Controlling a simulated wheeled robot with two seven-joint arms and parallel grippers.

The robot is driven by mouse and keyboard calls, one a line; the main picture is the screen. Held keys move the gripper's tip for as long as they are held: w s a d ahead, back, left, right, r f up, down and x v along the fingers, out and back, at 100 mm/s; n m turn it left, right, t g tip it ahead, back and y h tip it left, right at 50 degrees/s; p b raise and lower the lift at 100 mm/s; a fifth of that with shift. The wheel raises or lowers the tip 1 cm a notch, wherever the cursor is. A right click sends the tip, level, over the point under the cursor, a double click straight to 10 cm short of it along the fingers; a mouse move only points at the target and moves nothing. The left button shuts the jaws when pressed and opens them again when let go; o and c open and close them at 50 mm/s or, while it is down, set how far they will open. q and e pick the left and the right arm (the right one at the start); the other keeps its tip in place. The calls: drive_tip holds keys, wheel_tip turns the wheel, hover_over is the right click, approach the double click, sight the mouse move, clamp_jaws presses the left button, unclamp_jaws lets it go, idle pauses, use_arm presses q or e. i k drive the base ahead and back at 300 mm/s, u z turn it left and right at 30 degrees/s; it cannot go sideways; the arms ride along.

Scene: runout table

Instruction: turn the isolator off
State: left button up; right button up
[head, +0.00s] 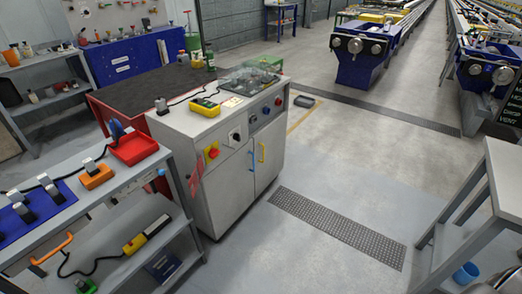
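A grey control cabinet (222,195) stands in the middle of the head view. On its upper front, near the left corner, is a red rotary switch on a yellow plate (212,152), which looks like the isolator. Its handle position is too small to read. To its right is a black rotary switch on a pale plate (235,137). Farther right are small round buttons, one blue and one red (278,101). Neither of my grippers shows in the view.
A grey shelf bench (125,180) with a red tray (133,148) stands left of the cabinet. Red tags (195,178) hang by the cabinet's left edge. A yellow device (206,107) lies on its top. Floor in front is clear around a dark grating (338,228); a grey table (470,215) stands right.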

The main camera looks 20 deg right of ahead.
sight(213, 152)
drive_tip(key=z, duration=0.05)
drive_tip(key=k, duration=0.35)
drive_tip(key=z, duration=0.95)
drive_tip(key=i, duration=0.7)
drive_tip(key=z, duration=0.25)
